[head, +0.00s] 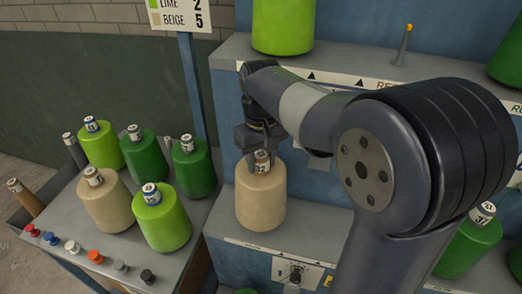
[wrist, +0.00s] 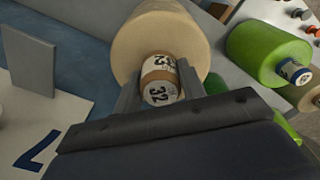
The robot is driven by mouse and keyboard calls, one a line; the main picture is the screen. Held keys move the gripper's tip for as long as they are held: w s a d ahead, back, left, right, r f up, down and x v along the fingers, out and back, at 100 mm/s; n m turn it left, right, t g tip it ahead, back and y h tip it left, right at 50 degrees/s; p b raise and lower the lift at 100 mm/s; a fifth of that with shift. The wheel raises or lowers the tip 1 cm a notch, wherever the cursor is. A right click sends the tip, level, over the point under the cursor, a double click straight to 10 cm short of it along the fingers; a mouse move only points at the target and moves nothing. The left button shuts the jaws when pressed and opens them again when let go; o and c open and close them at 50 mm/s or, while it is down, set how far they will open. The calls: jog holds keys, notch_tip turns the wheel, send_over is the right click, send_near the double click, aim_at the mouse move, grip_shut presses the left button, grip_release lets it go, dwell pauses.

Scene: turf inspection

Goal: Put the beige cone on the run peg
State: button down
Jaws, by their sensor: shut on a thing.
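A beige cone (head: 260,200) with a tube top marked 32 is at the lower shelf, upright, in the head view. My gripper (head: 262,153) is shut on its tube top from above. In the wrist view the fingers (wrist: 158,88) are on both sides of the tube, with the beige cone body (wrist: 155,38) beyond. I cannot tell whether the cone rests on the shelf or hangs just above it. No peg shows under it; its underside is hidden. A bare peg with an orange tip (head: 404,45) stands on the upper shelf.
A table (head: 75,205) at left holds green, lime and another beige cone (head: 105,200), with coloured knobs along its front. A lime cone (head: 283,25) stands on the upper shelf. Green cones (head: 468,243) stand at right, partly behind my arm. A sign (head: 180,17) reads LIME 2, BEIGE 5.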

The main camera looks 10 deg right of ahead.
jog(key=shift+f, duration=1.25)
jog(key=c, duration=0.9)
grip_release()
jog(key=shift+f, duration=0.1)
notch_tip(320, 180, up, 12)
jog(key=shift+r, duration=0.15)
